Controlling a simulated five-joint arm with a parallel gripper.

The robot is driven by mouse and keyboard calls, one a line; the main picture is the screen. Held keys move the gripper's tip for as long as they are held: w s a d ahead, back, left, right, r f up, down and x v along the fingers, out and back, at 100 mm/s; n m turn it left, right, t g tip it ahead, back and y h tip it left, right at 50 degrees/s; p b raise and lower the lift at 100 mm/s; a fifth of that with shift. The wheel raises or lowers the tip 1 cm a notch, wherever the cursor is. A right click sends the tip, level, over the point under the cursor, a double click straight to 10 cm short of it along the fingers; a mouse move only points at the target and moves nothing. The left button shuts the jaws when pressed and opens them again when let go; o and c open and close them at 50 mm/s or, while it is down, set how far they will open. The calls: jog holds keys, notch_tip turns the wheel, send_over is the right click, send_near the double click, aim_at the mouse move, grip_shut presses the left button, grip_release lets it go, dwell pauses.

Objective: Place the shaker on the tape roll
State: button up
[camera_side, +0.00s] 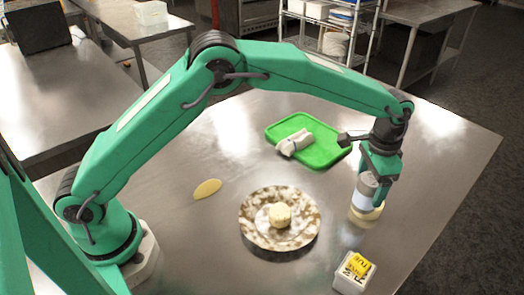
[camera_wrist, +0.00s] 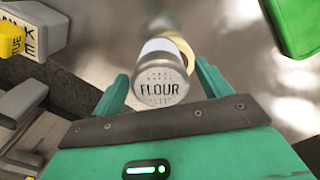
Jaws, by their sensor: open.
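The shaker (camera_side: 367,190) is a pale cylinder with a metal lid marked FLOUR, which shows in the wrist view (camera_wrist: 160,85). It is upright, with its lower end at the cream-yellow tape roll (camera_side: 365,216) on the right of the table. It appears to rest on the roll, but I cannot see the contact. In the wrist view the roll (camera_wrist: 188,48) is mostly hidden behind the shaker. My gripper (camera_side: 375,178) is open at the shaker's top. Its two green fingers (camera_wrist: 160,85) stand either side of the lid, with gaps visible.
A white box (camera_side: 347,283) with a yellow block (camera_side: 356,264) is in front. A green tray (camera_side: 328,153) with a grey-white item (camera_side: 294,143) is behind.

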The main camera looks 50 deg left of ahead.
notch_tip(320, 180, up, 8)
jog(key=shift+f, duration=0.1)
dwell(0.8)
jog(key=shift+a+r, duration=0.15)
jog(key=shift+r, duration=0.05)
jog(key=s+a+r+n+t, duration=0.1)
jog(key=s+a+r+n, duration=0.1)
jog(key=s+a+r, duration=0.55)
jog(key=s+a+r+n+t, duration=0.15)
jog(key=s+a+r, duration=0.35)
jog(key=a, duration=0.5)
jog(key=s+a+f+n+t, duration=0.1)
jog(key=s+a, duration=0.3)
jog(key=s, duration=0.4)
jog(key=s+a+f+n+t, duration=0.2)
jog(key=s+a+f, duration=0.2)
jog(key=s, duration=0.5)
jog(key=shift+a, duration=0.6)
